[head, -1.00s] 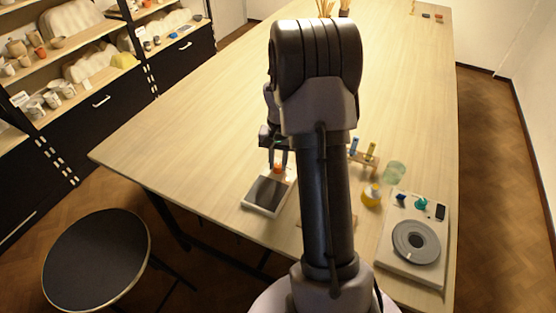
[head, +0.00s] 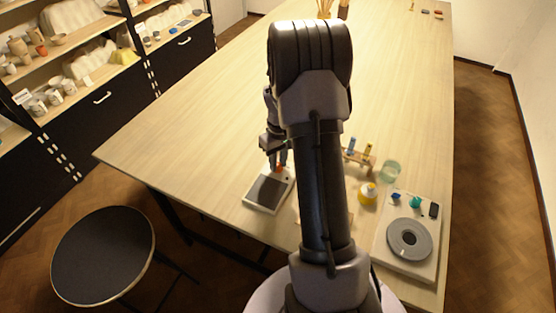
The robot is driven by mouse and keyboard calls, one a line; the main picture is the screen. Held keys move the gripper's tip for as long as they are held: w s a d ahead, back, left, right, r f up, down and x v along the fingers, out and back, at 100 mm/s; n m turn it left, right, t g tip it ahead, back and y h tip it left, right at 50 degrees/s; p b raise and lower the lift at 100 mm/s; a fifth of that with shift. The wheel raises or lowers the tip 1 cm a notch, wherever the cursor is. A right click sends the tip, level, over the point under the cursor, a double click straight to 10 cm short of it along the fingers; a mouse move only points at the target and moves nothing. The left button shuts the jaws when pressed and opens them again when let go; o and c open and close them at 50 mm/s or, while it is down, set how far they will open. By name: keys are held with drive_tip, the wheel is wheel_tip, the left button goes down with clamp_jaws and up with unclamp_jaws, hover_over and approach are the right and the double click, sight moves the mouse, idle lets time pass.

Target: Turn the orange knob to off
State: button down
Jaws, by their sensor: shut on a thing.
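The orange knob (head: 279,168) is at the back edge of a small white device with a dark square plate (head: 268,190), on the table left of my arm. My gripper (head: 278,163) points down over the device. Its fingers are shut on the orange knob, and only a small part of the knob shows between them. The fingers and wrist hide most of the knob, so I cannot tell which way it points.
A white device with a round grey plate (head: 432,246) and blue and teal knobs stands at the right. A yellow bottle (head: 368,194), a greenish glass (head: 390,171) and a wooden rack with vials (head: 357,157) stand beside my arm. A round stool (head: 100,258) is at the lower left.

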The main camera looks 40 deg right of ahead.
sight(280, 164)
drive_tip(key=shift+n, duration=0.3)
idle(0.4)
drive_tip(key=c, duration=1.2)
unclamp_jaws()
wheel_tip(280, 164, up, 18)
drive_tip(key=p, duration=0.4)
drive_tip(key=shift+d+f, duration=0.25)
drive_tip(key=shift+d, duration=0.05)
